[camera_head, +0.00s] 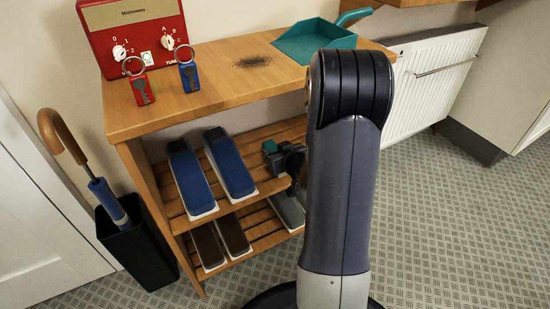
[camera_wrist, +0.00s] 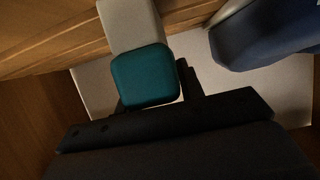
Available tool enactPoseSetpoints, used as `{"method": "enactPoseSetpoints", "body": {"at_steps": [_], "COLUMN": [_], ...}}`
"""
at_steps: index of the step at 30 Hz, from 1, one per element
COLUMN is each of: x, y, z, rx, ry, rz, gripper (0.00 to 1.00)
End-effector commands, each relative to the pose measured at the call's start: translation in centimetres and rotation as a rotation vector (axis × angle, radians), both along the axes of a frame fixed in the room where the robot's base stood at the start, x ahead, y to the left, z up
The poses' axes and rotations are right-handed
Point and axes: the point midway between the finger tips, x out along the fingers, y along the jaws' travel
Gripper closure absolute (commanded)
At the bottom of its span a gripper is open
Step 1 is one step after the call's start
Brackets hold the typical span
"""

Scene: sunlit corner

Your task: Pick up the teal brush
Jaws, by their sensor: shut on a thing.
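The teal brush (camera_wrist: 146,76) shows as a rounded teal block in the wrist view, between the fingers of my gripper (camera_wrist: 155,90). My gripper is shut on it. A pale block (camera_wrist: 130,22) shows just beyond the teal part; I cannot tell whether it belongs to the brush. In the head view a small teal part of the brush (camera_head: 269,146) shows at the upper slatted shelf, beside my gripper (camera_head: 279,157). My arm hides much of that area.
Blue shoes (camera_head: 229,165) stand left of my gripper on the upper shelf (camera_head: 262,189); brown shoes (camera_head: 233,236) are below. A teal dustpan (camera_head: 312,42), two key tags and a red panel (camera_head: 135,35) are on or above the bench top. An umbrella stand (camera_head: 140,250) is at left. Open floor lies right.

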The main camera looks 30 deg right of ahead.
Motion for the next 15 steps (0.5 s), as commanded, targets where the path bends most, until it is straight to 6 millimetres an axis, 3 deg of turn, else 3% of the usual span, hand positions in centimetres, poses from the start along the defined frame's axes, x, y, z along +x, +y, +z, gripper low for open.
{"method": "enactPoseSetpoints", "body": {"at_steps": [10,15], "x": [0.0,0.0], "y": [0.0,0.0], "z": [0.4,2.7], "rx": [-0.001,-0.002], "ry": [-0.001,-0.003], "rz": [0.000,0.001], "gripper": [0.90,0.90]}}
